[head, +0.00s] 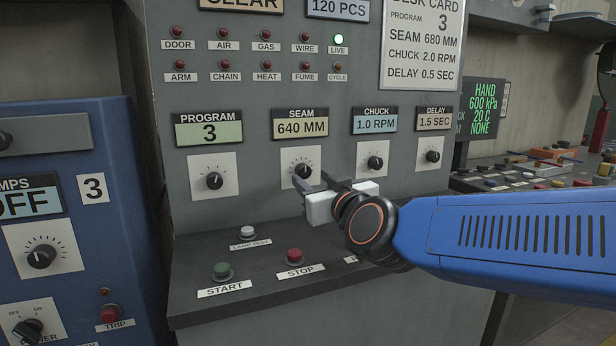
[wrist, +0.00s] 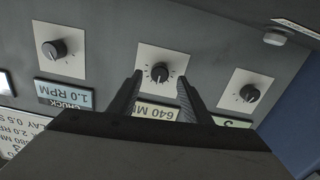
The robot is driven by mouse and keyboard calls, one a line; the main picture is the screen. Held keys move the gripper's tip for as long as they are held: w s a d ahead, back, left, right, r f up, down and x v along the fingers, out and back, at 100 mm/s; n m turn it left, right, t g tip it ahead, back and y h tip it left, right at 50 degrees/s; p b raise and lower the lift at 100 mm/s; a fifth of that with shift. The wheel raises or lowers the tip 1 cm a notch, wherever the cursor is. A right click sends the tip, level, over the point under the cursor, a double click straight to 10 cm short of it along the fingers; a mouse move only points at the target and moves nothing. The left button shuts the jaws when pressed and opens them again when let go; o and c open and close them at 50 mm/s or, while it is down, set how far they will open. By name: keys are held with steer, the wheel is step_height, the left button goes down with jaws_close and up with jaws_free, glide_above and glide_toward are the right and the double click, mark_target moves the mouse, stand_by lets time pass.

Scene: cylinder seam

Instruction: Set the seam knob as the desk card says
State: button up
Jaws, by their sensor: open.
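The seam knob (head: 303,171) is a black dial on a white plate under the display reading SEAM 640 MM (head: 301,124). The desk card (head: 424,45) at the upper right reads program 3, seam 680 MM, chuck 2.0 RPM, delay 0.5 SEC. My gripper (head: 312,184) is open in front of the panel, just below and right of the seam knob in the head view. In the wrist view the picture is upside down, and the seam knob (wrist: 160,73) shows between the two open fingertips. I cannot tell how far the fingertips are from the plate.
The program knob (head: 214,180), showing 3, is to the left. The chuck knob (head: 375,163), at 1.0 RPM, and delay knob (head: 433,156), at 1.5 SEC, are to the right. Green start (head: 222,270) and red stop (head: 294,256) buttons sit on the ledge below.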

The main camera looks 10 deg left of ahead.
mark_target(306, 174)
steer(key=shift+x, duration=1.9)
steer(key=c, duration=1)
